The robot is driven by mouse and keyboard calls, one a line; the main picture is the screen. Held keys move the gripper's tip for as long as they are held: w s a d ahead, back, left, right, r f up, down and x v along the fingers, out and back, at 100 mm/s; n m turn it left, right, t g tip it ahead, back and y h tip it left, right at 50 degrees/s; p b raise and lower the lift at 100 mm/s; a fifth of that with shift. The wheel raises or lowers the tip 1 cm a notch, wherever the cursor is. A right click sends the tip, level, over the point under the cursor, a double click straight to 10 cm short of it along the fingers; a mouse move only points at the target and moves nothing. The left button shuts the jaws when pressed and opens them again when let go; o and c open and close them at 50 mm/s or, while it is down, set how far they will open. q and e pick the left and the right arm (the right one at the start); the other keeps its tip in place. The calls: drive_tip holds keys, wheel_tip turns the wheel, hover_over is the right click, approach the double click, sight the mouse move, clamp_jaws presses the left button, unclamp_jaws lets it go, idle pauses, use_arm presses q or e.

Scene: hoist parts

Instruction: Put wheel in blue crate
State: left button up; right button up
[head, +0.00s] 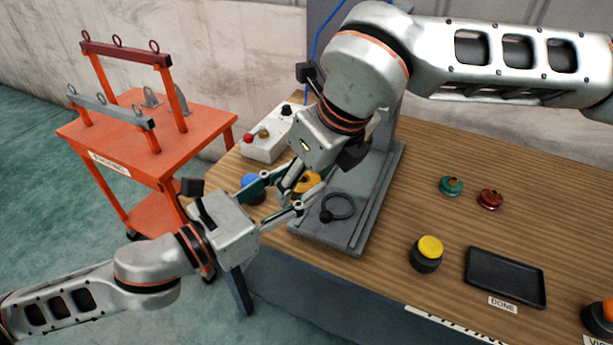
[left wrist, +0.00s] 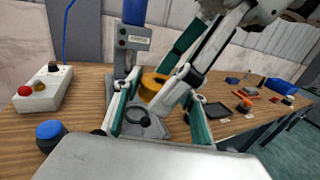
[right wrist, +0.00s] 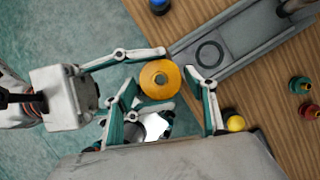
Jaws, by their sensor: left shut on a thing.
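The wheel is a yellow-orange disc (head: 308,183) with a centre hub, held above the grey stand base beside the table's front edge. My left gripper (head: 282,192) is shut on it from the left; the wheel also shows in the left wrist view (left wrist: 153,84). My right gripper (right wrist: 160,77) comes from above, its fingers on either side of the same wheel; whether they press on it is unclear. In the left wrist view a blue box-like thing (left wrist: 281,86), probably the blue crate, stands far right on the table. It is not in the head view.
A black ring (head: 338,207) lies on the stand base (head: 378,200). A control box (head: 267,146) and a blue button (head: 252,184) are near the hands. A yellow button (head: 428,252) and black tray (head: 506,278) stand right. An orange cart (head: 185,140) is at left.

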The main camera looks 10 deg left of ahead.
use_arm(q)
drive_tip(key=shift+r, duration=0.1)
use_arm(e)
drive_tip(key=c, duration=1.2)
use_arm(q)
drive_tip(key=o, duration=1.7)
use_arm(e)
drive_tip(key=shift+c, duration=0.2)
